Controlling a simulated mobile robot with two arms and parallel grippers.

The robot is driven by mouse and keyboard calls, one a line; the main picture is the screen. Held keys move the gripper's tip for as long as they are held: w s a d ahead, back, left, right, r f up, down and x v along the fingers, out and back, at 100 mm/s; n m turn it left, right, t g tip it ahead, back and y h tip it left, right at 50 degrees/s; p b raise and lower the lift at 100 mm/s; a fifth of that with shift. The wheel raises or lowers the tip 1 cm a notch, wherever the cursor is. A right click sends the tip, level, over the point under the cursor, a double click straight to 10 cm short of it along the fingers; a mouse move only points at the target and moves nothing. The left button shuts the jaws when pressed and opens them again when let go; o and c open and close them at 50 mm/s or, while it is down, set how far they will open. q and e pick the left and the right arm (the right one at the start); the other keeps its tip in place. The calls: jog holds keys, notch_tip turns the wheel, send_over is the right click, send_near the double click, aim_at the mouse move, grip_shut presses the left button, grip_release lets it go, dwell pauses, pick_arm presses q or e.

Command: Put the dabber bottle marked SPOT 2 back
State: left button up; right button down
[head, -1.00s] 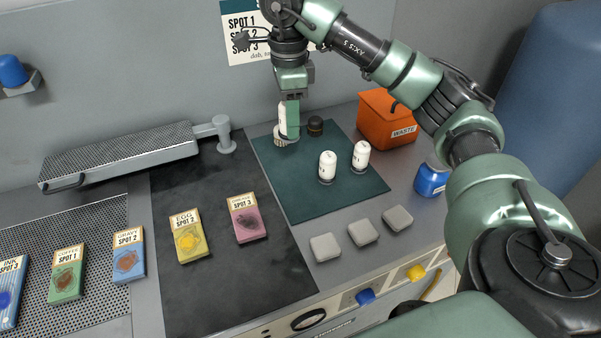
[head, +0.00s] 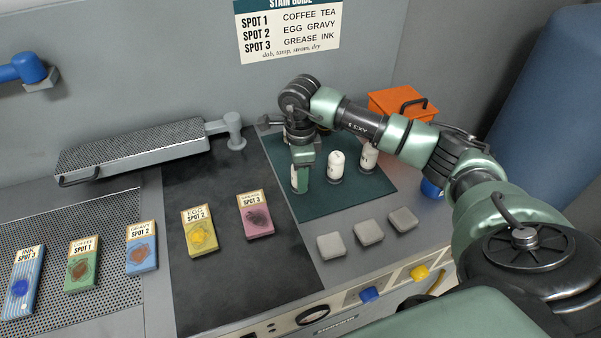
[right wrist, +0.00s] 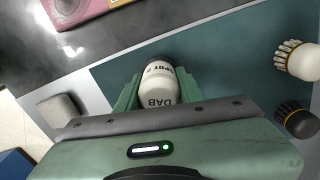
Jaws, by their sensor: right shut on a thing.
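The white dabber bottle marked SPOT 2 (right wrist: 157,88) is between the fingers of my right gripper (right wrist: 158,92) in the right wrist view. The words SPOT 2 and DAB show on it. In the head view my right gripper (head: 301,178) points down and is shut on this bottle (head: 295,178), over the left part of the dark green mat (head: 325,207). I cannot tell whether its base touches the mat. My left gripper is not in view.
A pale brush (right wrist: 302,60) and a dark brush (right wrist: 296,120) show in the right wrist view. Grey pads (head: 369,232) lie before the mat. Stain cards (head: 256,215) lie to the left. An orange bin (head: 392,101) stands behind; a stain guide (head: 287,32) hangs above.

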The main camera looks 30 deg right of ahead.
jog(key=shift+f, duration=0.2)
jog(key=c, duration=0.9)
grip_release()
jog(key=shift+r, duration=0.1)
jog(key=shift+r, duration=0.55)
notch_tip(320, 180, up, 11)
jog(key=b, duration=0.3)
jog(key=shift+r, duration=0.15)
